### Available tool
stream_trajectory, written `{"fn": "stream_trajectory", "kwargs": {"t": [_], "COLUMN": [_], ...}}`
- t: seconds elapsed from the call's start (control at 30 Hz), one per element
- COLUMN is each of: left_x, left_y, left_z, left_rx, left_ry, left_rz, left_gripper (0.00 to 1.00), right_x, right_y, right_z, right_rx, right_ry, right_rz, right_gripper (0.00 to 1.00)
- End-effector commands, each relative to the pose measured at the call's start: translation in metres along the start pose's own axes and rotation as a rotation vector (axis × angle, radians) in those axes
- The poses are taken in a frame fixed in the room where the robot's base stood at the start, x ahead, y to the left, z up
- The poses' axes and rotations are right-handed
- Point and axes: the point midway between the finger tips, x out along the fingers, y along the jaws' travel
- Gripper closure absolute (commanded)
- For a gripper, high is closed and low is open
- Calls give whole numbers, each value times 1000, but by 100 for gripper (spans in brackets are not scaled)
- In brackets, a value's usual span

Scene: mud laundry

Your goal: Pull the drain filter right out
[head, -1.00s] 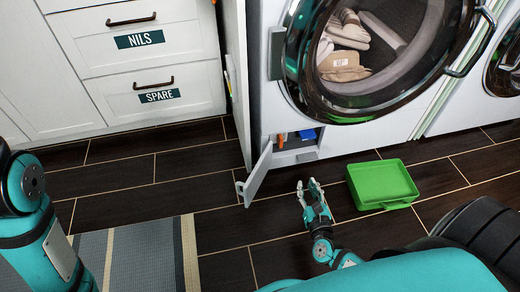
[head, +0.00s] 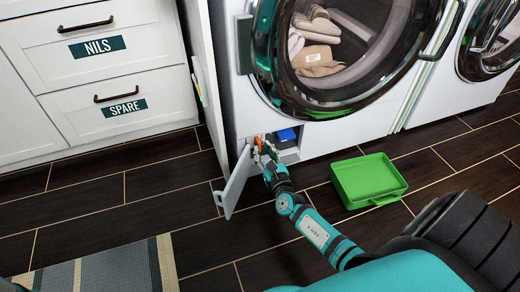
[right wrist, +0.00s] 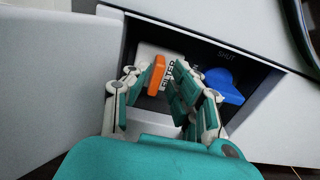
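The drain filter (right wrist: 148,56) sits in a small recess low on the washing machine, with an upright orange grip (right wrist: 157,76) on a pale face marked "FILTER". The orange grip also shows in the head view (head: 258,145), partly behind my right gripper (head: 266,153). In the right wrist view, my right gripper (right wrist: 169,88) is open, with its fingers on either side of the orange grip. The grip is closer to the left finger; a gap shows to the right finger. Whether the left finger touches it, I cannot tell. My left gripper is out of view.
A blue knob (right wrist: 222,86) is just right of the filter, under the word "SHUT". The small hatch door (head: 234,184) hangs open on the left. A green tray (head: 340,184) lies on the floor to the right. The washer door (head: 345,60) is above.

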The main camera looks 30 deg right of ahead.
Motion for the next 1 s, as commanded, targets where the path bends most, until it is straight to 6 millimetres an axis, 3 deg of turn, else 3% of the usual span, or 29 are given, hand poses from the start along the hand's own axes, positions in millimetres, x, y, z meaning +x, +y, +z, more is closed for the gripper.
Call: {"fn": "stream_trajectory", "kwargs": {"t": [0.2, 0.57, 0.77, 1.0], "left_x": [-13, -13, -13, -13], "left_y": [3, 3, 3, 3], "left_z": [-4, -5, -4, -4], "left_rx": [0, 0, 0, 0], "left_ry": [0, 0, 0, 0], "left_rz": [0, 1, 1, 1], "left_gripper": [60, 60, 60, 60], "right_x": [27, 33, 32, 32], "right_y": [0, 0, 0, 0], "right_z": [-1, 0, 0, 0], "right_rx": [1, 0, 0, 0], "right_ry": [-1, 1, 0, 0], "right_rz": [-1, 0, 0, 0], "right_gripper": [77, 77, 100, 100]}}
